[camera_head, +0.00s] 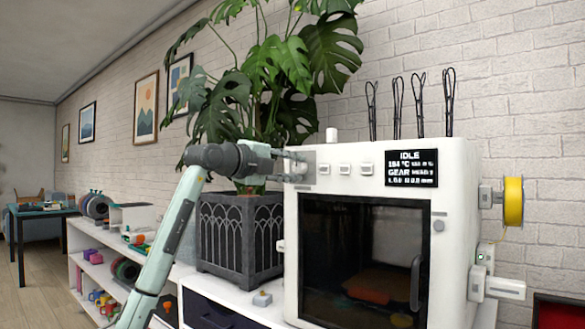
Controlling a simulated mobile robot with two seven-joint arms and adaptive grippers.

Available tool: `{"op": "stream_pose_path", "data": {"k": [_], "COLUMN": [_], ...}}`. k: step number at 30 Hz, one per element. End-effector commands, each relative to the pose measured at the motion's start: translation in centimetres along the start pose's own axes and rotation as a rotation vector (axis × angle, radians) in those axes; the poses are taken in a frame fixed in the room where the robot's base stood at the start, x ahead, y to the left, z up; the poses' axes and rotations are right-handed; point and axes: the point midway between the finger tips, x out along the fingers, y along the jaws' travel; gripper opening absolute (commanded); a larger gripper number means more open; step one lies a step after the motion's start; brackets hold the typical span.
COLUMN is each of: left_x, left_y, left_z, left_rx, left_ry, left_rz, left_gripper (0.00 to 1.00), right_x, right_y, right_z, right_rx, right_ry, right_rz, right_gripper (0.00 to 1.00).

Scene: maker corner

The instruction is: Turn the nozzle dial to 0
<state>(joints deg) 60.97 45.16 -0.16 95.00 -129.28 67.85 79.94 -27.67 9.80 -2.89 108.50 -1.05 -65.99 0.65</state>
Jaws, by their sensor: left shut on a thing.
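The white 3D printer (459,200) stands on the white shelf, with a dark window in its front door. Its black display (411,168) reads IDLE, with a line that seems to start 194 °C and a GEAR line below. A row of small pale controls (345,169) runs left of the display; their marks are too small to read. My left gripper (298,166) reaches in from the left and is shut at the upper left of the printer's front, at the left end of this row. What it grips is mostly hidden by its fingers, so I cannot tell its setting. My right gripper is not in view.
A monstera in a dark patterned planter (232,240) stands close left of the printer, behind my left arm. A yellow spool (513,201) sticks out on the printer's right side. A small grey block (262,299) lies on the shelf before the planter.

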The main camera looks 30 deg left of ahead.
Motion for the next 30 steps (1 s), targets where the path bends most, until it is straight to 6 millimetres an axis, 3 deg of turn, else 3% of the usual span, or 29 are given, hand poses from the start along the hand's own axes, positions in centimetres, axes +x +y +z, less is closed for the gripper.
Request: {"op": "stream_pose_path", "data": {"k": [14,15,19,30], "left_x": [0.0,0.0,0.0,-0.42], "left_y": [0.0,0.0,-0.01,0.0], "left_z": [0.03,0.03,0.02,0.05], "left_rx": [-0.014,-0.014,-0.013,-0.012], "left_ry": [0.0,0.0,0.001,0.0], "left_rz": [-0.001,-0.001,-0.001,-0.001], "left_gripper": [0.0,0.31,0.47,0.48], "right_x": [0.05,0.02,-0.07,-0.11], "right_y": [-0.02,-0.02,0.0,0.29], "right_z": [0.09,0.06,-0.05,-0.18], "right_rx": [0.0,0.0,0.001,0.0], "right_ry": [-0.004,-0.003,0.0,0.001], "right_rz": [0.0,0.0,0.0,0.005], "right_gripper": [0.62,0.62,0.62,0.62]}}
